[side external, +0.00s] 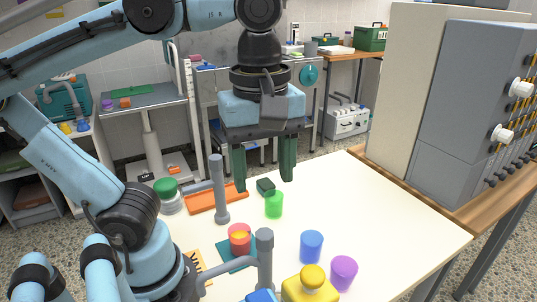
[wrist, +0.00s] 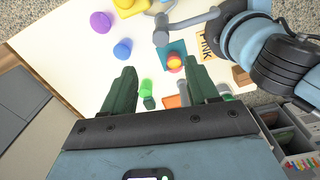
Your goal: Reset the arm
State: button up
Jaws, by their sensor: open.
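My gripper (side external: 264,168) hangs with its dark green fingers pointing down above the far part of the white table (side external: 400,215). It is open, with nothing between the fingers, and it also shows in the wrist view (wrist: 163,90). In the side view a dark green block (side external: 266,187) and a bright green cup (side external: 274,205) stand just below and between the fingertips. The gripper appears apart from them.
A red cup (side external: 239,236) stands on a teal square (side external: 231,262). A blue cup (side external: 311,246), a purple cup (side external: 343,272) and a yellow object (side external: 311,286) stand nearer. Grey posts (side external: 219,190) rise from the table. An orange tray (side external: 215,199) lies behind. The table's right side is clear.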

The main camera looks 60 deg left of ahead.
jog(key=w+a+f+m+t, duration=0.7)
jog(key=w+f+m, duration=0.3)
jog(key=m, duration=0.6)
jog(key=shift+w+a+f, duration=0.25)
jog(key=shift+a+f, duration=0.4)
jog(key=shift+f, duration=0.35)
